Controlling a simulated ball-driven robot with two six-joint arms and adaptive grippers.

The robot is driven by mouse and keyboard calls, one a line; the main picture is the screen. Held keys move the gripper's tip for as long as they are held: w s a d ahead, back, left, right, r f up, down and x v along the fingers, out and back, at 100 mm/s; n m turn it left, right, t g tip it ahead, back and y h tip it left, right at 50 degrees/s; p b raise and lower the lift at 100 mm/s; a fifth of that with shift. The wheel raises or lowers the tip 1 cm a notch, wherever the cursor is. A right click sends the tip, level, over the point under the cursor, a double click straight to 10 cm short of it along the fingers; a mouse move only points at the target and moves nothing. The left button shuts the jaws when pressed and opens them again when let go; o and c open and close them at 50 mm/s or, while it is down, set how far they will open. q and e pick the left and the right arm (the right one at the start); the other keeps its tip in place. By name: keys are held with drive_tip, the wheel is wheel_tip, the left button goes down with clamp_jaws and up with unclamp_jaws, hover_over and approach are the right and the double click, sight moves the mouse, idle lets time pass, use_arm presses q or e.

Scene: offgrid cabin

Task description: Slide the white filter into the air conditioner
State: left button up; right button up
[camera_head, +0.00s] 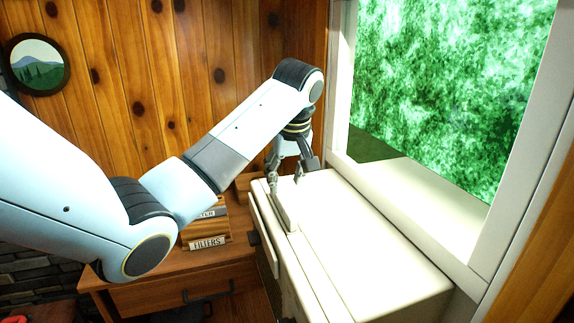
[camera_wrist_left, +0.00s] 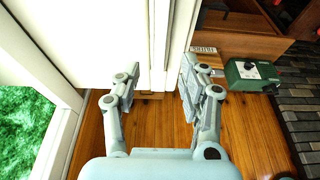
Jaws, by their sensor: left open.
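The air conditioner (camera_head: 375,250) is a long off-white box standing below the window. My left gripper (camera_head: 285,188) is over its far left top edge, with its fingers pointing down. In the left wrist view the same gripper (camera_wrist_left: 158,98) has its fingers spread apart, on either side of the box's pale edge. Narrow upright strips (camera_wrist_left: 158,45) show there between the fingers. I cannot tell whether one of them is the white filter. The filter is not clearly distinguishable in either view. My right gripper is not in view.
A wooden holder labelled FILTERS (camera_head: 207,243) stands on a wooden desk (camera_head: 150,292) left of the air conditioner. A green box (camera_wrist_left: 250,75) with dials shows at right in the left wrist view. The window frame (camera_head: 340,80) rises close beside the gripper.

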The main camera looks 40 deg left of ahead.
use_arm(q)
drive_tip(key=v, duration=0.4)
drive_tip(key=shift+d+r, duration=0.1)
idle(0.7)
